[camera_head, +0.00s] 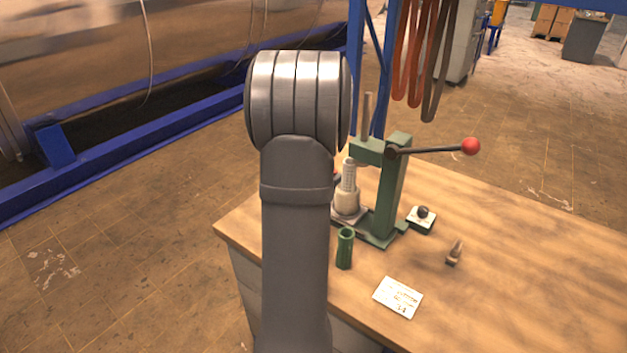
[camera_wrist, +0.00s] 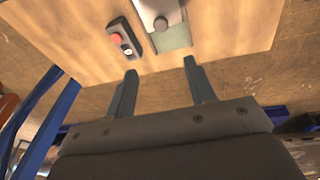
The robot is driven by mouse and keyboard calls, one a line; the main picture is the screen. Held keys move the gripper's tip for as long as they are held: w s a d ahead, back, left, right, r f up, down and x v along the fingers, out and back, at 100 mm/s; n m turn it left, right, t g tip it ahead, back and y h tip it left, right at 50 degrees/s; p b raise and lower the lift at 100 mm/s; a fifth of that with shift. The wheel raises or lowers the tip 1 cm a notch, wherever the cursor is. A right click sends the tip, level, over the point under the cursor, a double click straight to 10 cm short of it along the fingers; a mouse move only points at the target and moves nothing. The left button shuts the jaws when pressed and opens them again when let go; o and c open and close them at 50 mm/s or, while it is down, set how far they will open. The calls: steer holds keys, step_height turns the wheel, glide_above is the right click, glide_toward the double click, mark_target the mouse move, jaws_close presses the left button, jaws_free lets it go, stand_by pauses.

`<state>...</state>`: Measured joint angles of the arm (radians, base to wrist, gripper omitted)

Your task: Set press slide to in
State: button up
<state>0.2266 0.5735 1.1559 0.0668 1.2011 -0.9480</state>
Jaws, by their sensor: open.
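The green press (camera_head: 392,190) stands on the wooden table, with a dark lever ending in a red ball (camera_head: 471,146). In the head view a grey plate at its base carries a pale cylinder (camera_head: 347,202); my arm partly hides this area. In the wrist view a grey plate (camera_wrist: 152,8) with a round knob (camera_wrist: 161,24) lies over a pale green base (camera_wrist: 176,38); it looks like the press slide, but how far in it is I cannot tell. My gripper (camera_wrist: 160,66) is open and empty, its fingers apart from the plate and knob. My arm hides it in the head view.
A button box (camera_wrist: 125,37) with a red button sits beside the slide. A green cylinder (camera_head: 345,248), a white card (camera_head: 398,297), a small knobbed block (camera_head: 421,219) and a small brown piece (camera_head: 454,253) lie on the table (camera_head: 520,280). Its right side is mostly clear.

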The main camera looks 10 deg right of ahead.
steer(key=w+f+n+g, duration=0.1)
steer(key=f+n, duration=0.2)
steer(key=f, duration=0.2)
steer(key=w+f+n, duration=0.1)
steer(key=f+n, duration=0.2)
steer(key=f, duration=0.3)
steer(key=w+f+n+g, duration=0.1)
steer(key=f+n, duration=0.3)
steer(key=f, duration=0.1)
steer(key=shift+w+f+g, duration=0.15)
steer(key=shift+f+g, duration=0.15)
steer(key=shift+f, duration=0.05)
